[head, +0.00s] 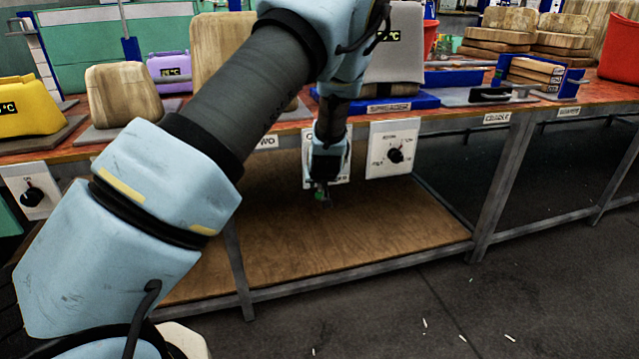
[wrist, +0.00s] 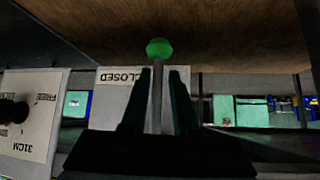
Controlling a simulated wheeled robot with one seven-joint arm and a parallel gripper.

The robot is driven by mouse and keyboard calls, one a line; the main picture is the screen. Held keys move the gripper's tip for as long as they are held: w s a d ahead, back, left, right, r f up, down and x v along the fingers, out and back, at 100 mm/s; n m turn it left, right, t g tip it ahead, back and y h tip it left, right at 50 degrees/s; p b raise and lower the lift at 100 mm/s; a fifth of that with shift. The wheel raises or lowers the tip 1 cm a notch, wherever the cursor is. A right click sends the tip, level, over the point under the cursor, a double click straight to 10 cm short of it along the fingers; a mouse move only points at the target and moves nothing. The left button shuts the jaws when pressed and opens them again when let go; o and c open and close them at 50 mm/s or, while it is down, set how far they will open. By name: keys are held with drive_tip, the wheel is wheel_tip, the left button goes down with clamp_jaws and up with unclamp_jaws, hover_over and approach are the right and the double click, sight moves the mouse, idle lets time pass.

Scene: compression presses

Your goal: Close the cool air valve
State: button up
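The valve is a lever with a grey stem and a green ball knob (wrist: 159,48), set before a white plate (wrist: 113,82) whose upside-down label reads "CLOSED". In the head view the white plate (head: 308,172) is mostly hidden behind my gripper (head: 321,192). In the wrist view my gripper (wrist: 158,98) has its two dark fingers apart, one on each side of the stem. A gap shows between the stem and each finger. The knob sticks out past the fingertips. The lever's base is hidden by my gripper.
A dial panel (head: 408,136) with a black knob hangs just right of the valve plate; it shows at left in the wrist view (wrist: 36,139). Above is the bench edge, below a wooden shelf (head: 300,235). A table leg (head: 497,190) stands to the right.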

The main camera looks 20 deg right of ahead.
drive_tip(key=shift+o, duration=0.9)
drive_tip(key=shift+s+r, duration=0.1)
drive_tip(key=shift+r, duration=0.05)
drive_tip(key=v, duration=1)
drive_tip(key=shift+s+r+p, duration=0.15)
drive_tip(key=shift+p, duration=0.25)
drive_tip(key=shift+a, duration=0.1)
